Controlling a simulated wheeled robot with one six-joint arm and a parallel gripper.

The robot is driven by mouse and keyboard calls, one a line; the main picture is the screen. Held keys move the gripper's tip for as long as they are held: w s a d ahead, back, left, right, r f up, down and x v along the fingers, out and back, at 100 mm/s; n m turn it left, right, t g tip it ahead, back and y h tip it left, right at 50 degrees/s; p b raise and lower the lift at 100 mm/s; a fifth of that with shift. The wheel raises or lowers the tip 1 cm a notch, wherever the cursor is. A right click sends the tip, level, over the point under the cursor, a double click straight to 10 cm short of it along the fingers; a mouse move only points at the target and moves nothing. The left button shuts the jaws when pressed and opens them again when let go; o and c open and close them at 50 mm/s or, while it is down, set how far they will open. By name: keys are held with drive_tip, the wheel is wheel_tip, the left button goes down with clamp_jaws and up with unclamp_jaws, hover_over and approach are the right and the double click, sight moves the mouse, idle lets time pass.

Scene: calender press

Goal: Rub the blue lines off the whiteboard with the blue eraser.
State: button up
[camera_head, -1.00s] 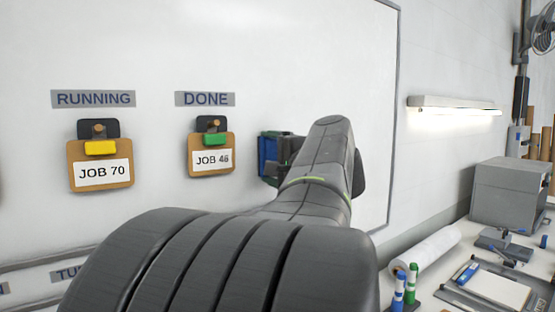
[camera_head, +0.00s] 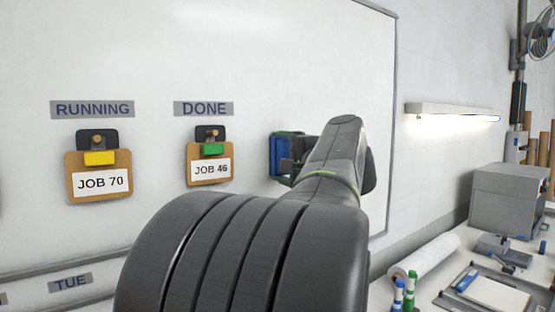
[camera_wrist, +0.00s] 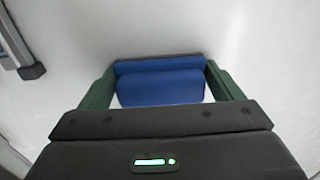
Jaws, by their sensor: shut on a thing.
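The blue eraser (camera_head: 285,153) is held at the whiteboard (camera_head: 330,60), to the right of the DONE job card in the head view. My gripper (camera_head: 290,165) is shut on it, and my arm hides part of both.
A RUNNING card (camera_head: 98,170) and a DONE card (camera_head: 209,160) hang left of the eraser. The board's right frame (camera_head: 391,130) is close to my arm. Below right, a bench holds a paper roll (camera_head: 425,256), markers (camera_head: 404,293) and a grey box (camera_head: 508,197).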

drive_tip(key=w+d+p, duration=0.1)
drive_tip(key=w+d, duration=0.5)
drive_tip(key=d, duration=0.2)
idle(0.9)
drive_tip(key=shift+s, duration=0.1)
drive_tip(key=shift+b+v, duration=0.65)
drive_tip(key=shift+v, duration=2.3)
drive_tip(key=shift+s+d, duration=0.1)
drive_tip(key=v, duration=0.2)
drive_tip(key=shift+s+d, duration=0.25)
drive_tip(key=shift+s, duration=0.1)
